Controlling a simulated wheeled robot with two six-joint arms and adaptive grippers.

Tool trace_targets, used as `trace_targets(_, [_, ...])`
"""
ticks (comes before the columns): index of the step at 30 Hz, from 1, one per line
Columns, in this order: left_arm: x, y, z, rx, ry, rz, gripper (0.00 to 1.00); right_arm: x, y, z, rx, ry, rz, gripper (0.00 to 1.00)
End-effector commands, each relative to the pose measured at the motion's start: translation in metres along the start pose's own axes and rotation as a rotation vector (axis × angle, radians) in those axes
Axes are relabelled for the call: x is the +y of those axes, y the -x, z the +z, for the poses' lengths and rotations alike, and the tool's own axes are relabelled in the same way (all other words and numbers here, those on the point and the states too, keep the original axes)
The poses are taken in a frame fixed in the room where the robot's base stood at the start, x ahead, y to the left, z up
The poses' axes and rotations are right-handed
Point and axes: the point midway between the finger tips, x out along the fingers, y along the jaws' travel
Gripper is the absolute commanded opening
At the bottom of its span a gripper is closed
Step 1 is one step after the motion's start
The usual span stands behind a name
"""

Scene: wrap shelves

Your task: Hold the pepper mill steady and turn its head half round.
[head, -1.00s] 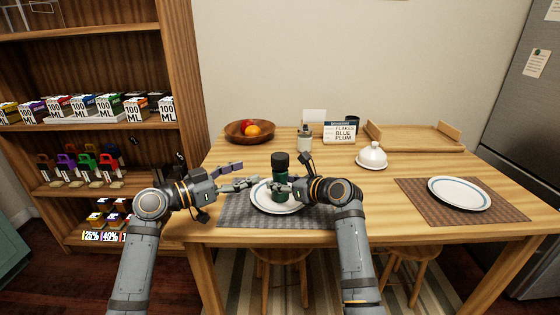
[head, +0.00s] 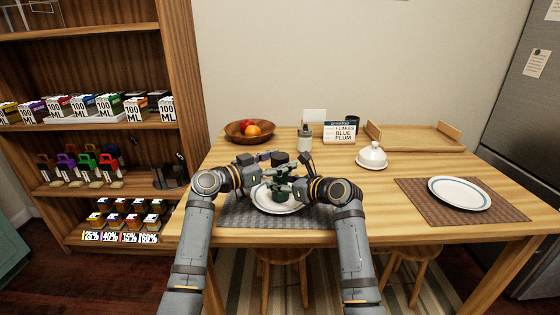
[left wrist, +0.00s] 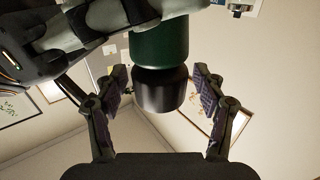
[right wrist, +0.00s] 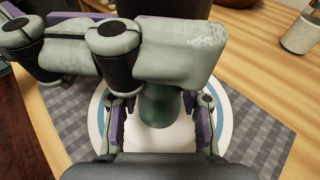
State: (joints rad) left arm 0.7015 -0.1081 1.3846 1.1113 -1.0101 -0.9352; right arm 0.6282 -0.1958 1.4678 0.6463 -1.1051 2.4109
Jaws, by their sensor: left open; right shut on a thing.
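The pepper mill has a dark green body (head: 281,195) and a black head (head: 279,157). It stands upright on a white plate (head: 262,205). My right gripper (head: 283,189) is shut on the green body, which shows between its pads in the right wrist view (right wrist: 160,106). My left gripper (head: 277,165) is at the height of the head, its fingers open. In the left wrist view the black head (left wrist: 162,90) lies between the spread fingers, with gaps on both sides. My left gripper hides the mill's upper part in the right wrist view.
The plate lies on a grey placemat (head: 240,216). A grinder-like jar (head: 304,141), a label sign (head: 340,133) and a fruit bowl (head: 247,138) stand behind. A shelf unit (head: 185,60) stands left.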

Motion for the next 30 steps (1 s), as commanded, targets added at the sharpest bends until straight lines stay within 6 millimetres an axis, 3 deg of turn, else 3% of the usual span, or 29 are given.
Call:
trace_targets(2, [-0.0001, 0.0003, 0.0001, 0.0, 0.0, 0.0, 0.7, 0.0, -0.0001, -0.0004, 0.001, 0.0, 0.0, 0.02])
trace_targets(14, [-0.0003, 0.0006, 0.0002, 0.0, 0.0, -0.001, 0.16, 0.0001, -0.0001, -0.0005, 0.001, 0.0, 0.0, 0.02])
trace_targets(23, [-0.001, 0.0, 0.0013, -0.005, 0.0, 0.041, 0.14, 0.0001, 0.0, -0.0004, 0.001, 0.0, 0.0, 0.02])
trace_targets(30, [-0.0018, -0.0004, 0.0016, -0.008, 0.002, 0.186, 0.14, 0.0004, -0.0001, -0.0002, 0.001, 0.001, 0.001, 0.02])
